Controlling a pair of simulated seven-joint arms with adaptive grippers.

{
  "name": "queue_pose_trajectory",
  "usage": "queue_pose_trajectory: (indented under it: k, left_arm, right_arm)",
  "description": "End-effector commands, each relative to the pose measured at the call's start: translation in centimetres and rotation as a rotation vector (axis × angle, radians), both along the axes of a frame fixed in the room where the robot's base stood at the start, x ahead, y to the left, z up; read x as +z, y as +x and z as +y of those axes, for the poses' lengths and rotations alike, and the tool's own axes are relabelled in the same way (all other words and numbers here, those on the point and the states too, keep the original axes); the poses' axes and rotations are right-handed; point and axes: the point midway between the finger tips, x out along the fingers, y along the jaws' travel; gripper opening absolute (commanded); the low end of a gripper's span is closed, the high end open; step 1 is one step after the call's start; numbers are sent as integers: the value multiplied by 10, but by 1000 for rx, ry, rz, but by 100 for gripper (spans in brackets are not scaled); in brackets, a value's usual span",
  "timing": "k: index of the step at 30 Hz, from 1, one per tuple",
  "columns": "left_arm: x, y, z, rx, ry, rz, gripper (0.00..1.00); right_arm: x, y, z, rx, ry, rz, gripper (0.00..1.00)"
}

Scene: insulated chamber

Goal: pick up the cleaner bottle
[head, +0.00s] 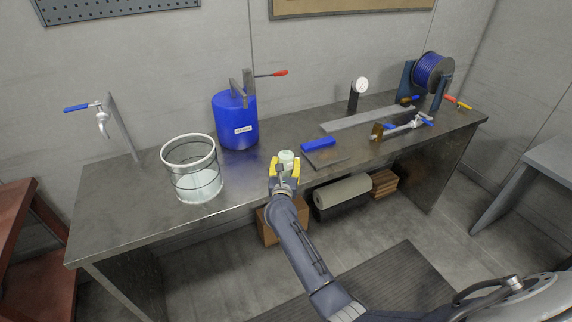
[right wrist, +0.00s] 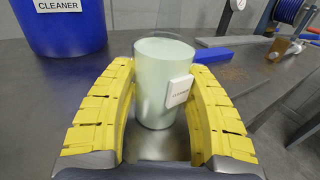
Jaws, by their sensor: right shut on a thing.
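A pale green cylindrical cleaner bottle (head: 286,156) with a small white label is at the front edge of the bench. In the right wrist view the bottle (right wrist: 160,85) stands upright between the two yellow fingers. My right gripper (head: 285,168) is shut on it from the front side. I cannot tell whether the bottle's base touches the bench. My left gripper is in neither view.
A blue drum (head: 235,122), labelled CLEANER in the right wrist view, stands behind left. A clear wire-banded bucket (head: 193,168) is further left. The bench (head: 125,205) is bare at the front left.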

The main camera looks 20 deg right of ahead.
Motion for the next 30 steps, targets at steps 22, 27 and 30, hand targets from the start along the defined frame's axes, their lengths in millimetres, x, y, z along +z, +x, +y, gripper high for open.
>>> queue_pose_trajectory:
  k: [22, 27, 30]
  left_arm:
    - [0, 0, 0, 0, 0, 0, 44]
    - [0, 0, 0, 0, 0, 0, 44]
    - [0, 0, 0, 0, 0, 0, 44]
  right_arm:
    - [72, 1, 0, 0, 1, -9, 11]
    - [114, 0, 0, 1, -1, -9, 11]
    - [136, 0, 0, 0, 0, -8, 11]
